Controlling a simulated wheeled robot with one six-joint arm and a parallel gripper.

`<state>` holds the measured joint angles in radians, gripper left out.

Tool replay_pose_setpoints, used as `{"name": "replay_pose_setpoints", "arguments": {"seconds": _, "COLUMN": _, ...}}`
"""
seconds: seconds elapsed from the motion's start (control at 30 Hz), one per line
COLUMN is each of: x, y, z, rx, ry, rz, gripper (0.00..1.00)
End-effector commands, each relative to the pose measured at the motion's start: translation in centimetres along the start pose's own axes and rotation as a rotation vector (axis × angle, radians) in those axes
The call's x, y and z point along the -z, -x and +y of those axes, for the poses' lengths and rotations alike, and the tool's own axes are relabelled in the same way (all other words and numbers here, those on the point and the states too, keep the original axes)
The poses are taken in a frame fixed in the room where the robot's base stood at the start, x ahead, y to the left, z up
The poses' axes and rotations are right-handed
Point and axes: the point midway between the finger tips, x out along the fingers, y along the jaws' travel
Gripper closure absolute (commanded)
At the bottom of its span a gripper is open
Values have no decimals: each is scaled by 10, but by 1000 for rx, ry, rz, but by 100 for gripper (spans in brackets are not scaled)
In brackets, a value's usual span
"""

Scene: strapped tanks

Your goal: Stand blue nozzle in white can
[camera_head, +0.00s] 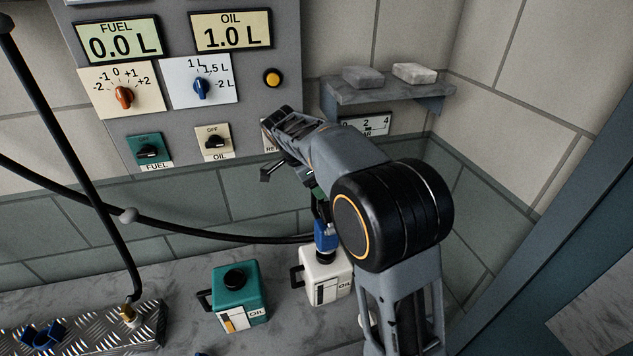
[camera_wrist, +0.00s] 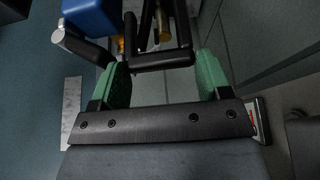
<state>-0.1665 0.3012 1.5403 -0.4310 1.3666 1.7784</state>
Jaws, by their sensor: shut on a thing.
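The blue nozzle (camera_head: 325,240) is upright directly over the black mouth of the white can (camera_head: 340,284) in the head view. Whether its tip is inside the mouth cannot be told. My gripper (camera_head: 318,192) is above the nozzle, partly hidden by my arm. In the wrist view, my gripper's green finger pads (camera_wrist: 163,78) are on either side of the nozzle's black handle frame, and the nozzle's blue body (camera_wrist: 90,17) shows at the top left.
A green can (camera_head: 238,293) stands just left of the white can. A black hose (camera_head: 230,233) runs from the left to the nozzle. A treadplate step (camera_head: 85,328) with a blue cradle (camera_head: 42,335) is at lower left. A shelf (camera_head: 385,92) and control panel (camera_head: 185,60) are on the wall.

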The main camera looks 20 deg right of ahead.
Motion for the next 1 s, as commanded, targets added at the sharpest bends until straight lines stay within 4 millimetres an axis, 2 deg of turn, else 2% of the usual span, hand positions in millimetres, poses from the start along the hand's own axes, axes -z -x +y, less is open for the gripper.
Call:
{"name": "replay_pose_setpoints", "arguments": {"seconds": 0.37, "x": 0, "y": -1, "z": 0, "rx": 1, "ry": 0, "rz": 1, "gripper": 94}}
{"name": "replay_pose_setpoints", "arguments": {"seconds": 1.0, "x": -6, "y": -14, "z": 0, "rx": 1, "ry": 0, "rz": 1, "gripper": 94}}
